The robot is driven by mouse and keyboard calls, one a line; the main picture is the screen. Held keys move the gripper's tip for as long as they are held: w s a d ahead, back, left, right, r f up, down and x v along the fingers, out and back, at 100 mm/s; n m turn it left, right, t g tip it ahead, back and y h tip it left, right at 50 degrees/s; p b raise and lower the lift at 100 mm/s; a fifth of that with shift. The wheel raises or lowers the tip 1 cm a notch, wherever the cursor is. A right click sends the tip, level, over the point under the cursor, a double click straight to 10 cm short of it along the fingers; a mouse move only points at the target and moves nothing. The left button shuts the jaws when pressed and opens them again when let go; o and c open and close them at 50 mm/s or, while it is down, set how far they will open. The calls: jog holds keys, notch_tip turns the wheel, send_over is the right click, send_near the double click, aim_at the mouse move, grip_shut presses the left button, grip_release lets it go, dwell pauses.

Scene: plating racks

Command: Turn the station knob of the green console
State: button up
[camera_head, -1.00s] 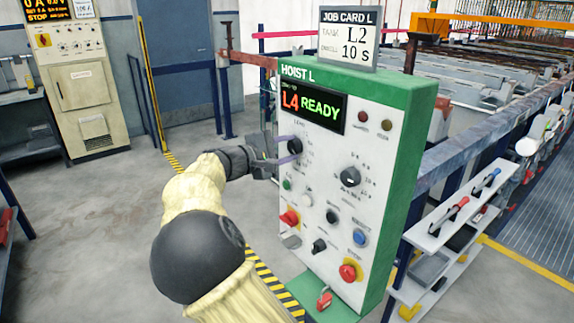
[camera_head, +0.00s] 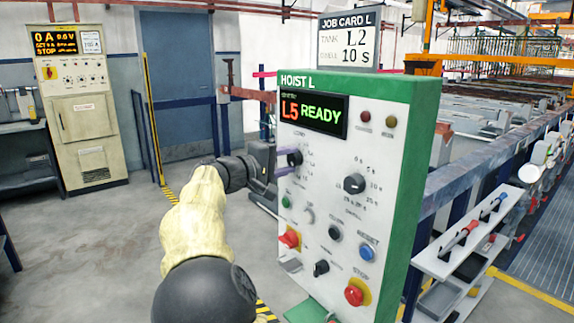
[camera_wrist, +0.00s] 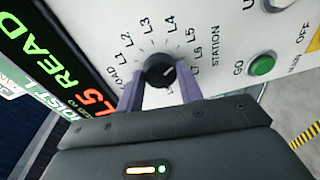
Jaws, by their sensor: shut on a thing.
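The green console (camera_head: 395,180) stands in the middle of the head view, with a white front panel. Its display (camera_head: 313,113) reads "L5 READY". A job card (camera_head: 347,44) on top reads tank L2, 10 s. My gripper (camera_wrist: 159,88) is shut on the knob, one purple finger on each side. In the head view my gripper (camera_head: 284,166) reaches the panel from the left and partly hides the knob.
Another dial (camera_head: 354,184), a blue reset button (camera_head: 368,252), a red stop button (camera_head: 354,296) and a green GO button (camera_wrist: 262,65) share the panel. A shelf with tools (camera_head: 465,238) is to the right. A cream cabinet (camera_head: 80,110) stands at the back left, with open floor before it.

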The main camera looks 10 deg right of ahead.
jog(key=shift+f, duration=0.1)
jog(key=o, duration=1)
jog(key=shift+a, duration=0.1)
jog(key=v, duration=1.7)
jog(key=shift+s+a, duration=0.1)
jog(key=shift+a, duration=0.05)
